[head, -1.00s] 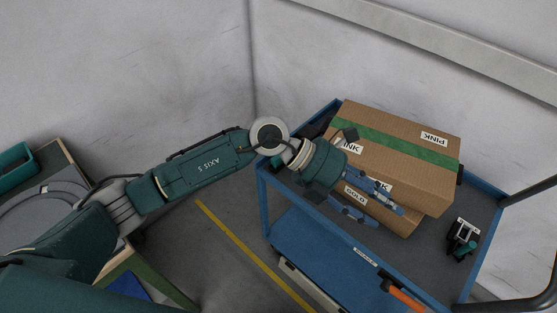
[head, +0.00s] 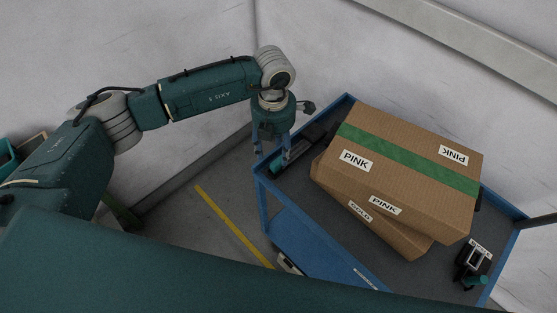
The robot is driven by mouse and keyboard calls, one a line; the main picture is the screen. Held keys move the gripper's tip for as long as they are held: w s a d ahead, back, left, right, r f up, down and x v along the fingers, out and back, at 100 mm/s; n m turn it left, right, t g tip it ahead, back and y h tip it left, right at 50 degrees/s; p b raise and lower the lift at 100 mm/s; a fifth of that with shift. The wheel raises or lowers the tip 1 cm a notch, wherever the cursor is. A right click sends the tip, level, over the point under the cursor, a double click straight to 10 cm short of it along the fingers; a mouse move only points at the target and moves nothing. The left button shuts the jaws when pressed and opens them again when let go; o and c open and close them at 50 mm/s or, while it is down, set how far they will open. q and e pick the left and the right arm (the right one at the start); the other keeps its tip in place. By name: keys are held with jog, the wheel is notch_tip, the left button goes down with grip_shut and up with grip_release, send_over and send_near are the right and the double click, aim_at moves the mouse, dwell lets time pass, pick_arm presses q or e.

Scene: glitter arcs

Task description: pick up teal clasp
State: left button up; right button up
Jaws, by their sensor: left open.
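My left gripper (head: 272,153) points down over the left corner of the blue cart, its blue fingers open and empty. A dark object with a teal end (head: 279,169) lies on the cart's grey top, close by the right finger and left of the boxes. The gripper partly covers it, and I cannot tell whether they touch. A second small black device with a teal part (head: 481,281) sits at the cart's right end. Either could be the teal clasp; I cannot tell which. My right gripper is not in view.
The blue cart (head: 262,190) has a raised rim. A cardboard box with green tape (head: 425,190), labelled PINK, rests on another box labelled GOLD (head: 345,212), right of the gripper. Grey walls (head: 170,50) stand behind. A yellow line (head: 230,222) marks the floor.

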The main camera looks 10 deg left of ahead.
aim_at(277, 160)
pick_arm(q)
jog(key=shift+d+f, duration=0.1)
jog(key=shift+f, duration=0.65)
jog(key=f, duration=0.1)
jog(key=f+p, duration=0.1)
jog(key=f, duration=0.2)
jog(key=shift+w+d+f+p, duration=0.15)
jog(key=shift+w+f+p, duration=0.15)
jog(key=shift+p, duration=0.1)
jog(key=shift+f, duration=0.3)
jog(key=c, duration=1)
jog(key=shift+c, duration=0.3)
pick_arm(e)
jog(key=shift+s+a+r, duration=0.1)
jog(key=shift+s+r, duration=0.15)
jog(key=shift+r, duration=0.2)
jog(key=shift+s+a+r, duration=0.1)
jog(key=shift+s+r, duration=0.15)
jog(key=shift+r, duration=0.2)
